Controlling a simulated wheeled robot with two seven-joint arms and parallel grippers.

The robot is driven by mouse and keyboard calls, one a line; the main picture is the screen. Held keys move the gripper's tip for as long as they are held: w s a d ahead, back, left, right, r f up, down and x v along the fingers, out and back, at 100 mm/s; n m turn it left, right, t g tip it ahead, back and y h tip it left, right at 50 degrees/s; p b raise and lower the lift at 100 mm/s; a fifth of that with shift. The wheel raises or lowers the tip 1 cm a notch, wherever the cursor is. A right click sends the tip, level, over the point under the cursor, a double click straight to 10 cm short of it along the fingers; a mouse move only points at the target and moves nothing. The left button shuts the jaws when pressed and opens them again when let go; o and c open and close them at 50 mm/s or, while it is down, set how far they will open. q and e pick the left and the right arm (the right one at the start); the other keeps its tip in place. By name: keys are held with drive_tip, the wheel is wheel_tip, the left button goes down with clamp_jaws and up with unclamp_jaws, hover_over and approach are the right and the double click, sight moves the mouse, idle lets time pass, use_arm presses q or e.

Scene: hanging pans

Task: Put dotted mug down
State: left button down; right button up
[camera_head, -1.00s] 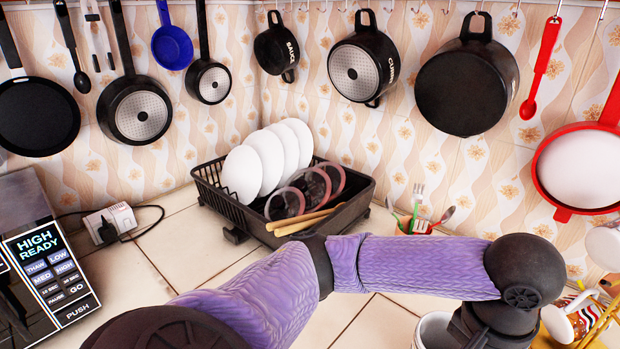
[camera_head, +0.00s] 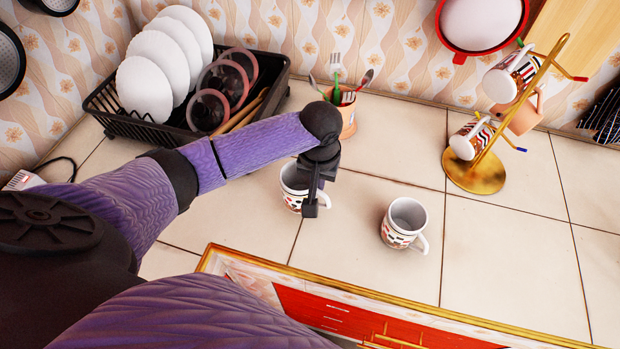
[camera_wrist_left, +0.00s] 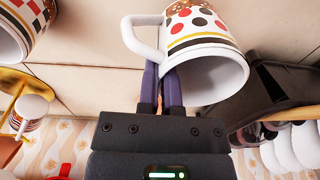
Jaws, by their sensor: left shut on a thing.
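The dotted mug (camera_head: 291,190) is white with red and black dots and a banded rim. In the head view it is upright at the left middle of the tiled counter, partly hidden by my left gripper (camera_head: 312,205). I cannot tell whether its base touches the counter. In the left wrist view the mug (camera_wrist_left: 200,45) appears upside down. The left gripper's fingers (camera_wrist_left: 160,88) are close together at its handle side and shut on it. My right gripper is not in view.
A second patterned mug (camera_head: 401,226) stands to the right on the counter. A golden mug tree (camera_head: 480,174) holds several mugs farther right. A black dish rack (camera_head: 135,125) and a utensil cup (camera_head: 346,122) are behind. The counter's front edge (camera_head: 400,307) is near.

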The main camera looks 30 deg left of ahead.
use_arm(q)
wheel_tip(320, 180, down, 4)
drive_tip(key=shift+f+b, duration=0.25)
drive_tip(key=shift+b, duration=0.4)
drive_tip(key=shift+f, duration=0.1)
drive_tip(key=c, duration=0.8)
unclamp_jaws()
wheel_tip(320, 180, up, 12)
drive_tip(key=p, duration=0.4)
drive_tip(key=shift+s+d+r, duration=0.2)
drive_tip(key=shift+s+d, duration=0.05)
drive_tip(key=shift+s, duration=0.15)
